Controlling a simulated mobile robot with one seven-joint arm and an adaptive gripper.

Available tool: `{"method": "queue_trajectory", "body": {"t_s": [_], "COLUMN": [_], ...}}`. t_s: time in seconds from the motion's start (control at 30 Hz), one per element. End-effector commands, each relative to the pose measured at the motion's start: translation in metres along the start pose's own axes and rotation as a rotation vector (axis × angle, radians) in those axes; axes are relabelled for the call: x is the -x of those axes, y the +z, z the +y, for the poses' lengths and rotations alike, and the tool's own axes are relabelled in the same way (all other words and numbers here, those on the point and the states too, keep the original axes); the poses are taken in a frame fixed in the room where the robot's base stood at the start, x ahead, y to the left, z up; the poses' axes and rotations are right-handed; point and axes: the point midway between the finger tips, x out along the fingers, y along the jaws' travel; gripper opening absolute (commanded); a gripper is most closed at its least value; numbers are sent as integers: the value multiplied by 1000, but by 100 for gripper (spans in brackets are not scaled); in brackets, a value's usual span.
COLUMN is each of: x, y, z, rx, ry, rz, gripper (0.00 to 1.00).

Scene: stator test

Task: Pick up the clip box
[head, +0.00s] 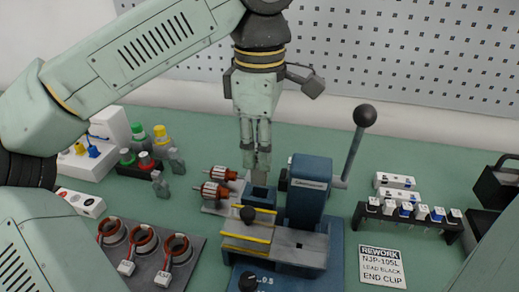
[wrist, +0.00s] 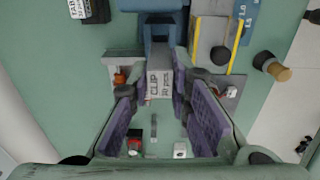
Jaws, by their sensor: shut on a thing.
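The clip box (wrist: 159,84) is a small grey-white box with "CLIP" lettering, seen between my fingers in the wrist view. My gripper (wrist: 160,101) is shut on it, with a purple-padded finger on each side. In the head view my gripper (head: 257,158) points straight down, and the grey clip box (head: 259,177) shows just below the fingertips. It is directly above or partly in a small blue holder (head: 261,196) at the left of the blue press; I cannot tell whether they touch.
The blue press (head: 309,190) with its black-knobbed lever (head: 365,116) stands close on the right. Copper-wound rotors (head: 216,192) lie just left. A rack of connectors (head: 408,213) and a rework sign (head: 382,267) are farther right. A stator tray (head: 150,262) is at front left.

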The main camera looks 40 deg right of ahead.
Motion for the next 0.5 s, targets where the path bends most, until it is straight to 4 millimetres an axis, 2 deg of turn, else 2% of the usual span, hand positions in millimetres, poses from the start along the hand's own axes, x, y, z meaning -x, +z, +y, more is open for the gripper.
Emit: {"method": "queue_trajectory", "body": {"t_s": [0.03,0.3,0.5], "x": [17,67,96], "y": [0,0,0], "z": [0,0,0], "rx": [0,0,0], "ry": [1,0,0], "rz": [0,0,0], "gripper": [0,0,0]}}
